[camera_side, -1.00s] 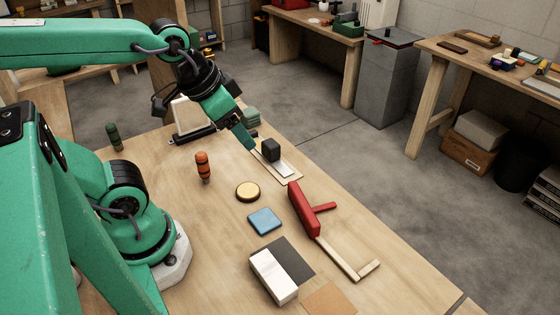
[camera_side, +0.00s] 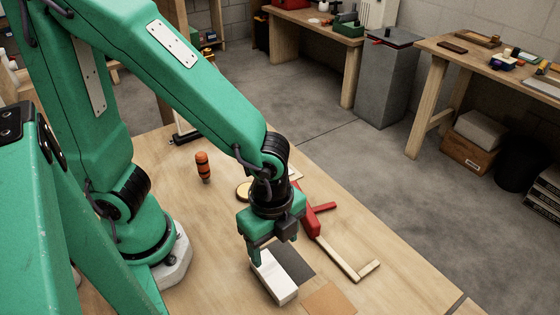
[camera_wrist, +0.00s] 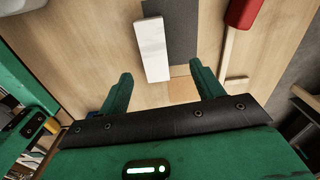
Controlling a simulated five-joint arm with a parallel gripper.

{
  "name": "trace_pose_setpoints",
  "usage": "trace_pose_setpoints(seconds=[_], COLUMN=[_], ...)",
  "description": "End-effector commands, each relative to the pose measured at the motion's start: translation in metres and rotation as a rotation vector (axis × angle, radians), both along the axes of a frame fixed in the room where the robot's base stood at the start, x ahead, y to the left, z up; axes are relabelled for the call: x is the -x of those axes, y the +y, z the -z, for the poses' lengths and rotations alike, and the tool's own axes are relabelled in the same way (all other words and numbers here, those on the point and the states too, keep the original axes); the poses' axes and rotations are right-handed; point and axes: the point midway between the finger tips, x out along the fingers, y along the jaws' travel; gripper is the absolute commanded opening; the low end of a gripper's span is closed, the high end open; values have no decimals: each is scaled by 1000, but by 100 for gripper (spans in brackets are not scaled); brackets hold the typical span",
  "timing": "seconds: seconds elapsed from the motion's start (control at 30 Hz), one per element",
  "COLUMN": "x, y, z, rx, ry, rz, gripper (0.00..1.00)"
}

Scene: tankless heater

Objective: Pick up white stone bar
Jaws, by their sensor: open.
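The white stone bar (camera_side: 274,276) lies on the wooden workbench, partly on or beside a dark grey sheet (camera_side: 294,264). In the wrist view the bar (camera_wrist: 152,48) lies ahead of my gripper, in the gap between the two green fingers and beyond their tips. My gripper (camera_side: 273,252) points down over the bar's far end in the side view. In the wrist view my gripper (camera_wrist: 160,78) is open, with its fingers apart and nothing between them. Whether a finger touches the bar cannot be told.
A red clamp-like tool (camera_side: 312,220) and an L-shaped wooden piece (camera_side: 345,260) lie right of the bar. A tan square (camera_side: 328,300) lies near the front. An orange-handled tool (camera_side: 203,166) stands farther back. A round yellowish disc (camera_side: 243,190) is partly hidden by my arm.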

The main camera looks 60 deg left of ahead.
Motion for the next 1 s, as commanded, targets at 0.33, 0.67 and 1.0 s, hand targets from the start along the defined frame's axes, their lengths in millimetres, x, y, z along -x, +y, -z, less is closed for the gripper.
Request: trace_pose_setpoints(seconds=[0.33,0.67,1.0], x=[8,8,8], y=[-8,-7,-7], z=[11,29,37], rx=[-18,-20,-18], ry=[19,21,19], rz=[87,84,83], gripper=[66,66,66])
